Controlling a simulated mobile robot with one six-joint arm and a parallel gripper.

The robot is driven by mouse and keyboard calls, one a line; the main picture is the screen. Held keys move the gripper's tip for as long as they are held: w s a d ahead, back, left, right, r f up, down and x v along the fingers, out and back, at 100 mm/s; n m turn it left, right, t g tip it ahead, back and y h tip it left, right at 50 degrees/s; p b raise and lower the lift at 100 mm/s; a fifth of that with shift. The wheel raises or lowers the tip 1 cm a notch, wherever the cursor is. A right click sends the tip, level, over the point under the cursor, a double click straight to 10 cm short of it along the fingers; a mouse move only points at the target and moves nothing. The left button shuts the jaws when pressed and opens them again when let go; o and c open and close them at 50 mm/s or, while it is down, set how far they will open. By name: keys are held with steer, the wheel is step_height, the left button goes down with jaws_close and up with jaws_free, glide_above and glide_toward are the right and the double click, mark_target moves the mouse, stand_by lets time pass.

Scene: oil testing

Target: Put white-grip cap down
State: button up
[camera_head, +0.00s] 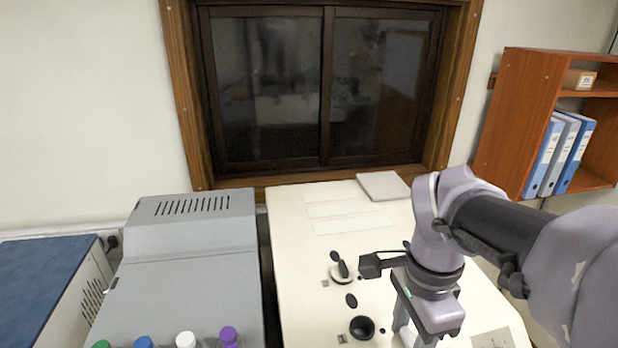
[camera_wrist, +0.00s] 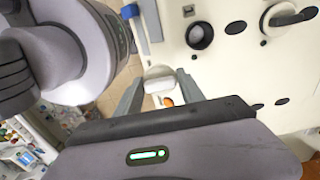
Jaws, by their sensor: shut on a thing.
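My gripper (camera_wrist: 160,82) is shut on a white piece, the white-grip cap (camera_wrist: 158,76), which shows between the two fingertips in the wrist view. The lower part of the cap is hard to make out. In the head view my gripper (camera_head: 409,333) points down over the right front part of the cream machine (camera_head: 310,270). A round dark opening (camera_head: 362,327) in the machine top lies to its left; this opening also shows in the wrist view (camera_wrist: 200,36). Behind it sits another fitting with a dark grip (camera_head: 342,270).
A grey machine (camera_head: 190,240) stands left of the cream one, with several coloured caps, one purple (camera_head: 228,335), at its front. A flat pale pad (camera_head: 383,186) lies at the back of the cream top. A wooden shelf with blue binders (camera_head: 545,155) is at right.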

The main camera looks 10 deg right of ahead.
steer(key=w+d, duration=0.1)
steer(key=w, duration=0.1)
steer(key=w+d, duration=0.2)
steer(key=w, duration=0.1)
steer(key=w+d+p, duration=0.1)
steer(key=w+d, duration=0.1)
steer(key=shift+w+d+f, duration=0.15)
steer(key=shift+d+f, duration=0.1)
steer(key=shift+f, duration=0.15)
steer(key=f, duration=0.1)
steer(key=a+f, duration=0.1)
steer(key=f, duration=0.1)
steer(key=shift+w+f, duration=0.1)
steer(key=shift+w+d+f, duration=0.1)
steer(key=shift+d+f, duration=0.1)
steer(key=shift+d, duration=0.2)
steer(key=shift+a+f+b, duration=0.2)
steer(key=shift+f+b, duration=0.05)
steer(key=shift+b, duration=0.15)
steer(key=o, duration=1.3)
steer(key=shift+d+r, duration=0.1)
steer(key=shift+d, duration=0.05)
